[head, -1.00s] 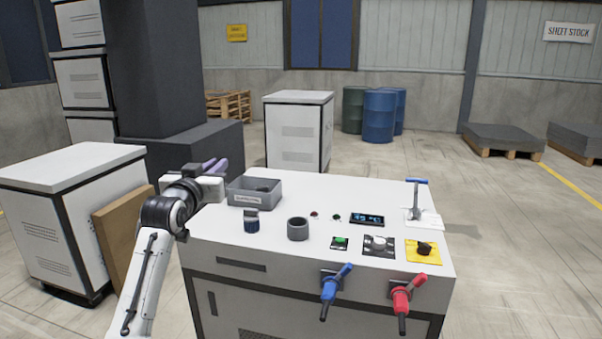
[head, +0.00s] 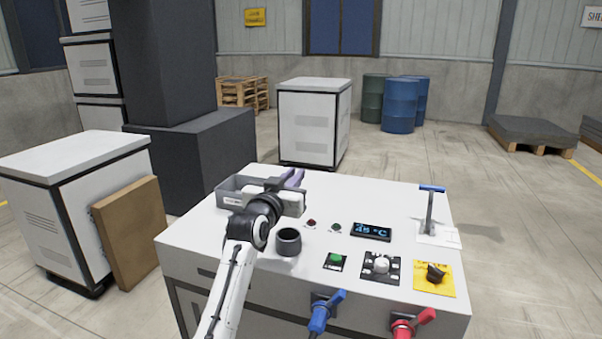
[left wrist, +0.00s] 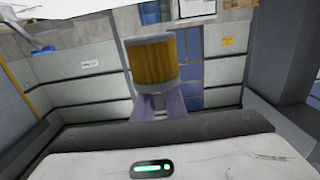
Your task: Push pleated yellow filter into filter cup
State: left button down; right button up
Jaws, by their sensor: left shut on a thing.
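The pleated yellow filter (left wrist: 152,65), a short cylinder with grey end caps, shows in the left wrist view at the purple fingertips of my left gripper (left wrist: 164,103). My left gripper is shut on it. In the head view my left gripper (head: 293,178) is above the table, beside the grey bin, with its purple fingers pointing away from me; the filter cannot be made out there. The filter cup (head: 288,247), a dark grey open cylinder, stands upright on the white table, nearer to me than the fingers and apart from them. My right gripper is not in view.
The grey labelled bin (head: 231,189) is partly hidden by my left arm. The white table (head: 395,197) carries a display (head: 371,231), a green button (head: 334,260), knobs and an upright lever (head: 430,211) on the right. Blue and red handles stick out in front.

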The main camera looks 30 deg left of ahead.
pick_arm(q)
jog(key=f+b, duration=0.1)
jog(key=f, duration=0.1)
jog(key=f+b, duration=0.2)
jog(key=f, duration=0.1)
jog(key=shift+s+f, duration=0.3)
jog(key=shift+s, duration=0.05)
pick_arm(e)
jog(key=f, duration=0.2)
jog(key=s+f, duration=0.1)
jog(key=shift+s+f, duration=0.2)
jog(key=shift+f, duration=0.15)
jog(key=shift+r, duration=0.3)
pick_arm(q)
jog(key=shift+f+p, duration=1.05)
jog(key=shift+f, duration=0.35)
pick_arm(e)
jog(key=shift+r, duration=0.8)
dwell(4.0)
